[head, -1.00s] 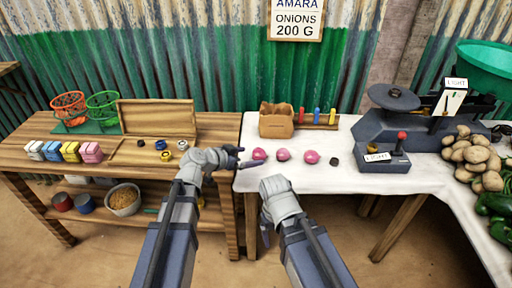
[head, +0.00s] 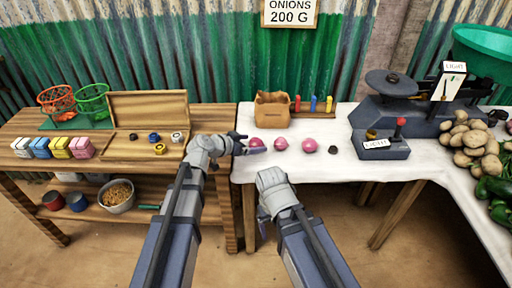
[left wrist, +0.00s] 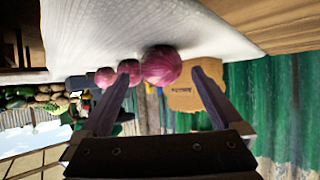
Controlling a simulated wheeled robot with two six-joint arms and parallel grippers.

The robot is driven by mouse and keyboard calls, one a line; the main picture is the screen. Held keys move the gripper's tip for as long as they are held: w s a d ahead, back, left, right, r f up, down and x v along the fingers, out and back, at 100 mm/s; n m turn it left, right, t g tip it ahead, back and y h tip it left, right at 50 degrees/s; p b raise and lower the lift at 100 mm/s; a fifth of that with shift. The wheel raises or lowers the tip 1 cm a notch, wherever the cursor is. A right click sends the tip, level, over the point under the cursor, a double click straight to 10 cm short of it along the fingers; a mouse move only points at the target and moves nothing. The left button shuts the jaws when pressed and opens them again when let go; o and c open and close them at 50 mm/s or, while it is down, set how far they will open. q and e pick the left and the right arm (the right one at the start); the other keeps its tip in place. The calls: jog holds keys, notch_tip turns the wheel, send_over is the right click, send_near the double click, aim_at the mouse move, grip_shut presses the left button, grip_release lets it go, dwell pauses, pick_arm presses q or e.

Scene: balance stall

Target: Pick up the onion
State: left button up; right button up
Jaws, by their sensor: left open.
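Three pink-purple onions lie in a row on the white cloth: the left one (head: 256,143), the middle one (head: 281,144) and the right one (head: 309,145). My left gripper (head: 241,144) is open at the left end of the row, close to the left onion. In the left wrist view the nearest onion (left wrist: 161,66) appears between the open fingers (left wrist: 160,80), toward their tips; I cannot tell if they touch it. The other onions show behind it. My right gripper (head: 263,228) hangs low before the table edge; its jaws are unclear.
A paper bag (head: 272,110) stands behind the onions, beside several coloured pegs (head: 313,104). A small dark weight (head: 333,149) lies right of the row. A scale (head: 400,115) and potatoes (head: 470,142) stand farther right. A wooden bench (head: 115,165) adjoins at left.

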aim_at(252, 143)
pick_arm(q)
jog(key=b+x, duration=0.1)
jog(key=x, duration=0.2)
jog(key=shift+w+f, duration=0.15)
jog(key=c, duration=1.5)
